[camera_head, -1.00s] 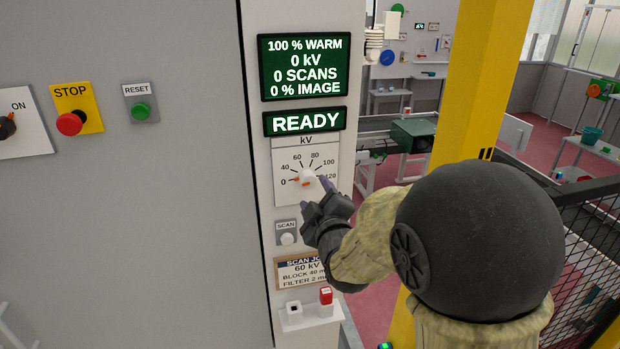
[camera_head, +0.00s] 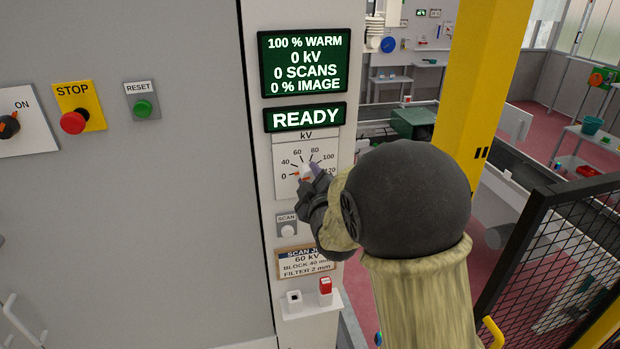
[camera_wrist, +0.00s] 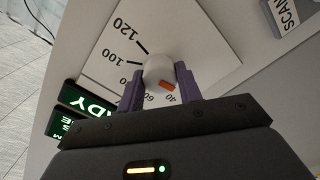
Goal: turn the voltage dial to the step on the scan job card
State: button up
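The voltage dial is a white knob (camera_head: 307,171) with an orange mark, on a white scale plate marked 0 to 120 under "kV". In the head view the mark points left, near 0. My gripper (camera_wrist: 160,78) has its purple fingers on either side of the knob, very close to it; I cannot tell whether they press on it. My wrist and fingers hide the plate's right and lower parts in the head view. The scan job card (camera_head: 306,265) reads 60 kV, block 40 mm, filter 2 mm. The display (camera_head: 304,63) reads 0 kV, 100 % warm.
A READY sign (camera_head: 305,117) sits above the dial, a SCAN button (camera_head: 288,230) below it. A small shelf (camera_head: 311,305) holds a red-topped block. STOP (camera_head: 73,122) and RESET (camera_head: 142,108) buttons are on the left panel. A yellow post (camera_head: 478,80) and mesh fence stand right.

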jog(key=shift+f+m+b, duration=0.1)
jog(key=shift+m+b, duration=0.2)
jog(key=shift+b, duration=0.25)
jog(key=m+b, duration=0.3)
jog(key=b, duration=0.2)
jog(key=shift+f, duration=0.2)
jog(key=m+b, duration=0.4)
jog(key=b, duration=0.2)
jog(key=shift+m, duration=0.3)
jog(key=m+b, duration=0.5)
jog(key=b, duration=0.1)
jog(key=shift+r+m+b, duration=0.2)
jog(key=shift+m+b, duration=1.1)
jog(key=shift+b, duration=0.05)
jog(key=o, duration=1)
jog(key=shift+r, duration=0.1)
